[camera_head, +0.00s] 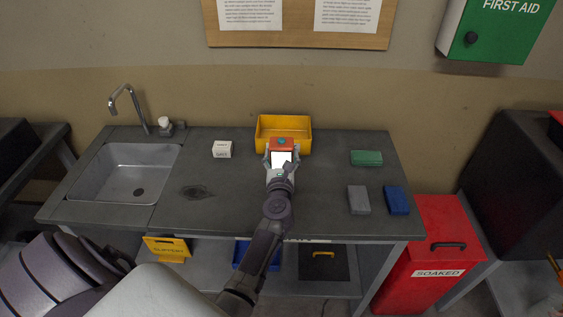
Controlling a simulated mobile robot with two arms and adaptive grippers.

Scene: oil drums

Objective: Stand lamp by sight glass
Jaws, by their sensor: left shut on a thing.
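An orange lamp (282,143) with a bright white face is in my left gripper (281,158), in front of the yellow open bin on the dark bench. The gripper's fingers are shut on the lamp's sides. I cannot tell whether the lamp touches the bench or is held just above it. No sight glass can be made out in this view. My right gripper is not in view.
The yellow bin (297,121) stands against the wall. A white box (222,149) and a sink (123,177) lie left. Green (366,158), grey (358,199) and blue (397,200) blocks lie right. A red SOAKED bin (428,272) stands beside the bench.

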